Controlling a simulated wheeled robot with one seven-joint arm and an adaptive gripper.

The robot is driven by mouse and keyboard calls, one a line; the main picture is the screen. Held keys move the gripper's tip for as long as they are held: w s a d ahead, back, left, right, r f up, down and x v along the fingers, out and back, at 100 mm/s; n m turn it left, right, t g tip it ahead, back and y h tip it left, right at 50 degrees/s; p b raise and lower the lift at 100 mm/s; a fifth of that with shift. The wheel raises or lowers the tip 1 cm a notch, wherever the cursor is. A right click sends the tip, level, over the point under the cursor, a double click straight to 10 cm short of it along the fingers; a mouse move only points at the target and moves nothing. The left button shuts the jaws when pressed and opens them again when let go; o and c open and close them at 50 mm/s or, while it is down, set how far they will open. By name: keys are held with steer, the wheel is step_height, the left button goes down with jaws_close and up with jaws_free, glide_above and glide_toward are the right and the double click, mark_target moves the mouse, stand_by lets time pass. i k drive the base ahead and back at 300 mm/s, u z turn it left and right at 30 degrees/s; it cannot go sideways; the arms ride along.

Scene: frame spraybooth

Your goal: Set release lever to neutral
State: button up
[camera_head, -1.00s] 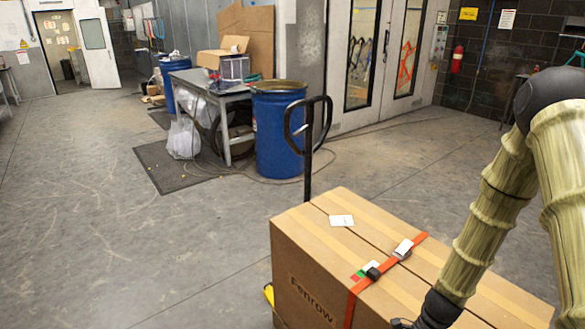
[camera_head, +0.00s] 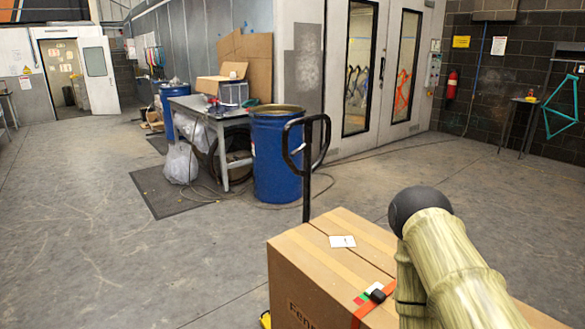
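A pallet truck's black loop handle (camera_head: 306,145) stands upright on its post (camera_head: 307,195) behind a large cardboard box. A release lever on the handle is too small to tell apart, so its setting cannot be read. My arm covers the right part of the box. My gripper is not in view.
The cardboard box (camera_head: 318,270) has an orange strap (camera_head: 366,312) and a white label (camera_head: 342,241) on top. A blue drum (camera_head: 276,160) and a grey workbench (camera_head: 208,112) stand behind the handle. The floor at left (camera_head: 90,230) is clear.

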mark_target(294, 154)
steer(key=u, duration=1.3)
steer(key=i, duration=4.7)
steer(key=z, duration=3.55)
